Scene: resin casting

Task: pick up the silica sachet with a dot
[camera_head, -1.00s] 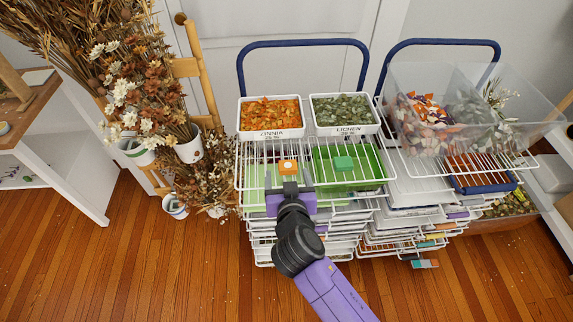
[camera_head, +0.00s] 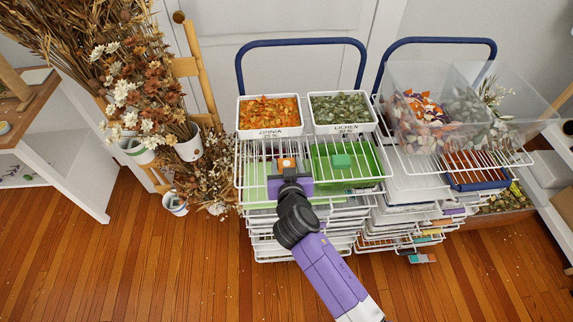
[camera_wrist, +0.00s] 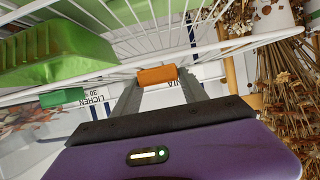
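The orange silica sachet (camera_head: 286,162) lies on the white wire rack in the head view, with a small pale mark on top that looks like a dot. It also shows in the wrist view (camera_wrist: 157,76), between the tips of my fingers. A green sachet (camera_head: 342,161) lies to its right on the same rack, and it also shows in the wrist view (camera_wrist: 62,97). No dot can be made out on it. My gripper (camera_head: 289,172) is at the orange sachet's near side. Its fingers are apart, and I cannot tell whether they touch the sachet.
White bins of zinnia (camera_head: 270,117) and lichen (camera_head: 342,112) stand just behind the sachets. A green tray (camera_head: 325,179) lies under the wires. A clear bin (camera_head: 530,100) stands right. Dried flowers (camera_head: 130,90) crowd the left.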

